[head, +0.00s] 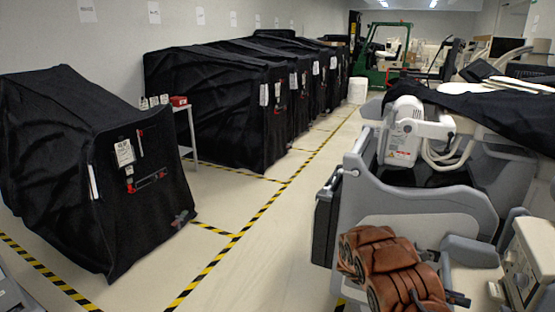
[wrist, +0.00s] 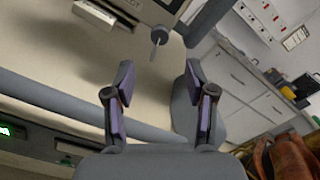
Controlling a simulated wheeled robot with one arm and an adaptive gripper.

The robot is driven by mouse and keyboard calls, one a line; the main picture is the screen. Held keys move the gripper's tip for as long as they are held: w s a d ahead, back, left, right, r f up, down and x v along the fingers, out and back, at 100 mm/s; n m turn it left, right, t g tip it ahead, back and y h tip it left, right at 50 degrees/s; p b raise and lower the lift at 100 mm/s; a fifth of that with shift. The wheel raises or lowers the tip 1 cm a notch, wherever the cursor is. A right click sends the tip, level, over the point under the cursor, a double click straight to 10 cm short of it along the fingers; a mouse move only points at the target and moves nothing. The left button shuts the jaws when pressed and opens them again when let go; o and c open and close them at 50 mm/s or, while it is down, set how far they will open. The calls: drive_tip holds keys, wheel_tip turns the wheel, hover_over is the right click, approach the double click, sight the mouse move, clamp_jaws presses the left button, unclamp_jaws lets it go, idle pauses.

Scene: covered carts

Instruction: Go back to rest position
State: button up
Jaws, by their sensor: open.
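My gripper (wrist: 160,80) shows in the wrist view with its two fingers spread apart and nothing between them. A pale surface and a grey rounded edge lie behind the fingers. A small grey key-like part (wrist: 158,37) shows beyond the fingertips; how far off it is, I cannot tell. I cannot make out my gripper in the head view.
Black covered carts (head: 95,170) stand at the left, with more covered carts (head: 215,105) behind. Grey-white medical equipment (head: 420,205) and a brown leather item (head: 385,262) crowd the right. A floor aisle (head: 265,235) with yellow-black tape is clear. Drawers (wrist: 250,90) show in the wrist view.

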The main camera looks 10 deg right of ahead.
drive_tip(key=s+a+r+m+t+y, duration=0.1)
drive_tip(key=s+a+r+m+y, duration=0.6)
drive_tip(key=s+a+r+m, duration=0.45)
drive_tip(key=s+a+r+m+t+y, duration=0.1)
drive_tip(key=s+a+m+t+y, duration=0.2)
drive_tip(key=s+a, duration=0.4)
drive_tip(key=s+a+r+m+t+y, duration=0.2)
drive_tip(key=s+a+m+t+y, duration=0.2)
drive_tip(key=a, duration=1.6)
drive_tip(key=s+y, duration=0.1)
drive_tip(key=s, duration=0.2)
drive_tip(key=shift+s+a, duration=0.15)
